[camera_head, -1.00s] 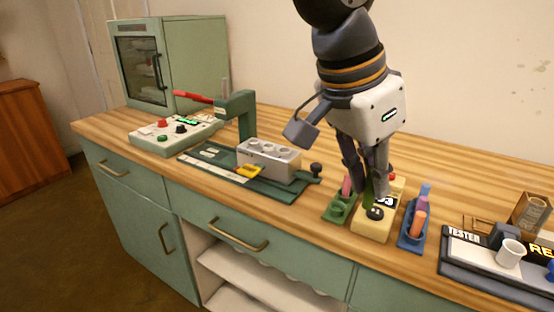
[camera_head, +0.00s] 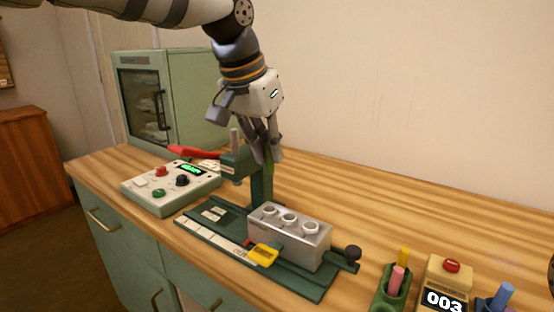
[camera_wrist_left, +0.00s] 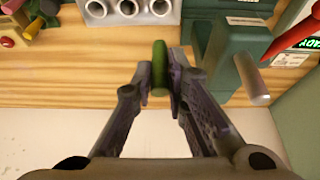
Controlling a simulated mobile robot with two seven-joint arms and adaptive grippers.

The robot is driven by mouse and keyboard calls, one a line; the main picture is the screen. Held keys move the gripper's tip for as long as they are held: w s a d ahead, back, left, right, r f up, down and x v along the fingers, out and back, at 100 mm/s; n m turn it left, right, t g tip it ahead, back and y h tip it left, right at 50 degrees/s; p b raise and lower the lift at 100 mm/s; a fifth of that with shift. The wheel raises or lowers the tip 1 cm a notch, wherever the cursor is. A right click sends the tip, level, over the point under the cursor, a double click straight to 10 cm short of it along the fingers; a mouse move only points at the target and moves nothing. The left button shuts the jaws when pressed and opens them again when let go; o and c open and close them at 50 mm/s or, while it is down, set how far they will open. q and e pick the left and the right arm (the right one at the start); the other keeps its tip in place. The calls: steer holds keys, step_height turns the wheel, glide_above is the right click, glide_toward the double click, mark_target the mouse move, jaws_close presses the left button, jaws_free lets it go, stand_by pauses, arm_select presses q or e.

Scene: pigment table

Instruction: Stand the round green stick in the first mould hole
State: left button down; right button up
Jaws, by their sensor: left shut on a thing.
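My left gripper (camera_head: 262,142) is shut on the round green stick (camera_head: 268,155) and holds it upright in the air, behind the mould and near the press post. In the left wrist view the green stick (camera_wrist_left: 159,65) shows between the fingers (camera_wrist_left: 160,85). The grey mould block (camera_head: 305,245) has a row of three round holes on top and sits on the dark green press base. Its holes also show at the top edge of the left wrist view (camera_wrist_left: 128,8). The stick is apart from the mould.
The green press (camera_head: 262,190) with a red lever (camera_head: 195,152) stands close beside the gripper. A control box (camera_head: 170,188) and a green oven cabinet (camera_head: 185,90) are at left. A green stick holder (camera_head: 392,290), a yellow counter (camera_head: 446,278) and a blue holder (camera_head: 492,302) stand at right.

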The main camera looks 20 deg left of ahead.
mark_target(273, 208)
arm_select(q)
steer(key=shift+w+a, duration=0.1)
steer(key=shift+a, duration=0.1)
steer(key=shift+f, duration=0.2)
steer(key=shift+s+d+f, duration=0.1)
steer(key=shift+f, duration=2.35)
steer(key=shift+s+f, duration=0.1)
steer(key=shift+f, duration=2.3)
steer(key=c, duration=1.5)
jaws_free()
steer(key=v, duration=1.2)
